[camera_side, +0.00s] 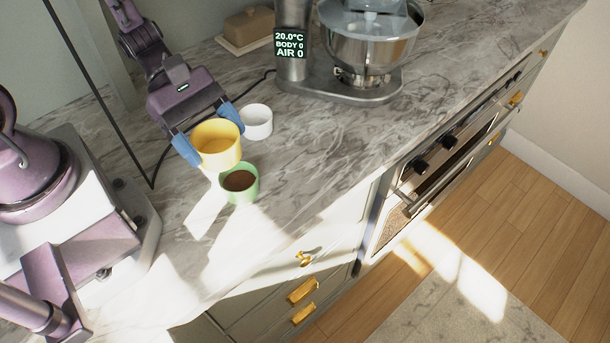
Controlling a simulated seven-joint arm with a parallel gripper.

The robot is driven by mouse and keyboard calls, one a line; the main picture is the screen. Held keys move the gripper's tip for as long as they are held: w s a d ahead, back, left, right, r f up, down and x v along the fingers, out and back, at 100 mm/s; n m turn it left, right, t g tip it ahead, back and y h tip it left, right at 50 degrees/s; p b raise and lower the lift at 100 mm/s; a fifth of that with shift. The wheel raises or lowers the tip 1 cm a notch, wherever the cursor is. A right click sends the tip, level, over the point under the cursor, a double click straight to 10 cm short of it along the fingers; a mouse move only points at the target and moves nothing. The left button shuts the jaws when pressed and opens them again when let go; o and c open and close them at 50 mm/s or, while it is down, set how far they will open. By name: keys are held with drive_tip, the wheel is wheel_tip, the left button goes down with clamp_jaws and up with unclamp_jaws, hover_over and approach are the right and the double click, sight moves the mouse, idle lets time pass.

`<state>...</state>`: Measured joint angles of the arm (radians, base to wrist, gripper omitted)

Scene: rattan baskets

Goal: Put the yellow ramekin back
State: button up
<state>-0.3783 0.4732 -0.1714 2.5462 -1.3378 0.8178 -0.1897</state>
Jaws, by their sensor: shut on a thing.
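The yellow ramekin (218,145) is at the left-middle of the side view, upright with its open top facing up. My gripper (208,140) reaches in from behind, its two blue fingertips on either side of the ramekin, shut on it. Whether the ramekin touches the counter or hangs just above it, I cannot tell. A green cup (239,185) with brown contents is just in front of it. A white cup (257,122) stands just to its right and behind.
A stand mixer (368,40) with a metal bowl and a display reading 20.0°C stands behind to the right. A butter dish (248,30) is at the back. A dark cable runs along the counter. The marble counter (330,135) is clear to the right, up to its front edge.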

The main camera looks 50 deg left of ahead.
drive_tip(key=w+d+f, duration=0.1)
drive_tip(key=w+f, duration=0.2)
drive_tip(key=w, duration=0.1)
drive_tip(key=w+d+f, duration=0.2)
drive_tip(key=w+f, duration=0.1)
drive_tip(key=w, duration=0.1)
drive_tip(key=w+d+f, duration=0.1)
drive_tip(key=w+f, duration=0.2)
drive_tip(key=w, duration=0.1)
drive_tip(key=shift+w+d+f, duration=0.2)
drive_tip(key=shift+w+d, duration=0.05)
drive_tip(key=shift+w, duration=0.05)
drive_tip(key=shift+w+f, duration=0.15)
drive_tip(key=shift+f, duration=0.8)
drive_tip(key=shift+w+f, duration=0.1)
drive_tip(key=shift+f, duration=0.8)
drive_tip(key=o, duration=0.9)
